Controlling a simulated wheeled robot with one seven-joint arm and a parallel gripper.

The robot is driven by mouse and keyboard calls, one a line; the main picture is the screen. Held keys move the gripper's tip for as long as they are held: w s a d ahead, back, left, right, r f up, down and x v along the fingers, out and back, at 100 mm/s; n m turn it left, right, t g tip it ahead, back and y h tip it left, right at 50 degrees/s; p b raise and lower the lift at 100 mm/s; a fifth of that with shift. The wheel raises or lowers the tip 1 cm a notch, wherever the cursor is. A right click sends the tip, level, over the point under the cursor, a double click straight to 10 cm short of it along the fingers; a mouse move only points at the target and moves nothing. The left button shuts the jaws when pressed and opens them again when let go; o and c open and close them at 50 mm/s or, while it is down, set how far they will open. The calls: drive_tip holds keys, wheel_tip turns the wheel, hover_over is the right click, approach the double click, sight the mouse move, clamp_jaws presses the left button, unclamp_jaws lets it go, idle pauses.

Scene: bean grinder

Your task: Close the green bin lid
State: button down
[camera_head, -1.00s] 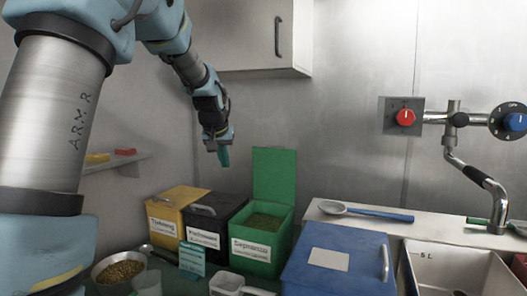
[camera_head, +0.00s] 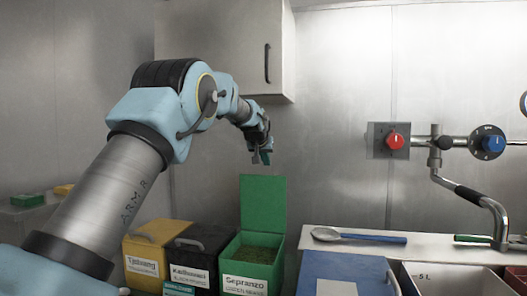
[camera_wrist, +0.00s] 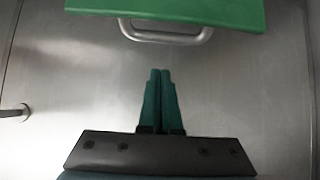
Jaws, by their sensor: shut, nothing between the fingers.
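A grey metal handle (camera_wrist: 166,36) is on the lid, just beyond the fingertips and not touched.
A black bin (camera_head: 193,258) and a yellow bin (camera_head: 148,262) stand closed to the left. A blue box (camera_head: 345,272) is at the right, with a blue spoon (camera_head: 358,237) behind it. A wall cabinet (camera_head: 225,45) hangs above, near my arm.

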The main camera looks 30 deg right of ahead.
drive_tip(key=shift+s+a+f+p, duration=0.35)
drive_tip(key=shift+f+p, duration=0.1)
drive_tip(key=shift+f, duration=0.2)
drive_tip(key=shift+s+a+f+p, duration=0.25)
drive_tip(key=shift+s+f+p, duration=0.15)
drive_tip(key=shift+f, duration=0.2)
drive_tip(key=shift+f, duration=0.1)
